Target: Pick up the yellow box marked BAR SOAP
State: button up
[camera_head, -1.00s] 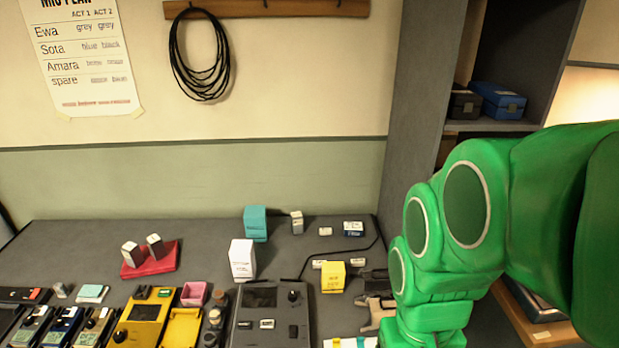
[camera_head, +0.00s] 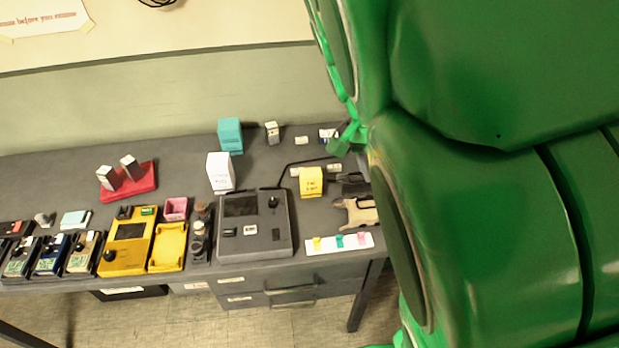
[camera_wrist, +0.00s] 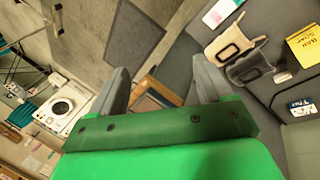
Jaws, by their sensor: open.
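The yellow box marked BAR SOAP (camera_head: 312,182) stands on the grey table, right of the grey console. In the wrist view the yellow box (camera_wrist: 304,48) is at the right edge, partly cut off, with its lettering readable. My gripper (camera_wrist: 155,80) shows its two grey fingers spread apart with nothing between them. It is apart from the box, which lies well to the right of the fingers. In the head view my green arm fills the right side, and I cannot make out the fingers there.
A white box (camera_head: 220,172) and a teal box (camera_head: 230,135) stand left of the yellow box. Close to it are a dark clip, a tan clip (camera_head: 360,212) and small white-labelled pieces. The grey console (camera_head: 254,222) is left. A white strip (camera_head: 340,243) lies at the front edge.

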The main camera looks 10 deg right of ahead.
jog(key=w+f+m+h, duration=0.2)
jog(key=w+m+h, duration=0.15)
jog(key=w, duration=0.55)
jog(key=m+t+h, duration=0.3)
jog(key=t+h, duration=0.2)
send_near(309, 172)
jog(key=shift+w+d+r, duration=0.1)
jog(key=shift+w+d, duration=0.2)
jog(key=x, duration=0.6)
jog(key=shift+s+d+f, duration=0.2)
jog(key=shift+s+f, duration=0.1)
jog(key=shift+f, duration=0.05)
jog(key=shift+w+d+f, duration=0.15)
jog(key=shift+d+f, duration=0.1)
jog(key=shift+d, duration=0.2)
grip_shut()
